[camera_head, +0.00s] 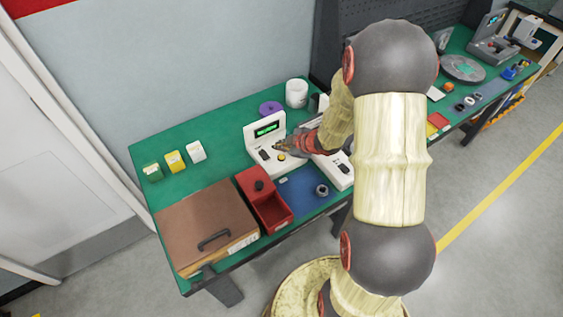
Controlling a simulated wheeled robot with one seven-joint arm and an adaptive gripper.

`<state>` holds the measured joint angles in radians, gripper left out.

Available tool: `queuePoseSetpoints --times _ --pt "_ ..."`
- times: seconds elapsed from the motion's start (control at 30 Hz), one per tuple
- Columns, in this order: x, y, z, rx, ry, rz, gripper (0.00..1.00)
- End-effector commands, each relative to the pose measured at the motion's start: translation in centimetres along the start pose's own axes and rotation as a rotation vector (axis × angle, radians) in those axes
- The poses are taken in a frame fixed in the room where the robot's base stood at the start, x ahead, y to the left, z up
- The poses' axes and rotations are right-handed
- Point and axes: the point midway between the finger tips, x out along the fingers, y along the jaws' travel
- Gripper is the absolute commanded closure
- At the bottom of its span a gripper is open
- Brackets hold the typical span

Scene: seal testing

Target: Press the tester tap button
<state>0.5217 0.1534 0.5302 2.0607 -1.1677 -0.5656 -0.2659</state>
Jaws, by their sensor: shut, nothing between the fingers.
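The white tester (251,132) stands on the green bench, with a lit green display (267,129) on its upright back. Its sloped front carries dark controls and a small yellow button (281,157). Which control is the tap button cannot be read at this size. My gripper (281,146) is shut and empty. Its tip is over the tester's front panel, close to the yellow button. Whether it touches the panel cannot be told. My arm comes in from the right and hides part of the bench behind it.
A second white device (341,176) sits right of the tester, partly under my gripper. A red bin (270,212), a blue mat (300,196) with a metal ring, and a brown case (200,218) lie in front. A purple roll (270,108) and white tub (296,93) stand behind.

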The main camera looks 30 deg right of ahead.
Motion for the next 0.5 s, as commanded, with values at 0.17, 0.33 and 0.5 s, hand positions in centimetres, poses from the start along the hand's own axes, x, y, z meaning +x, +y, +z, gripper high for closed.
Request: queuePoseSetpoints --times 0.17,0.33,0.5 --pt "1.7 -1.2 1.2 0.001 0.0 0.0 1.0" --pt "2.1 -1.5 1.5 0.0 0.001 0.001 1.0" --pt "2.1 -1.5 1.5 0.0 0.001 0.001 1.0"
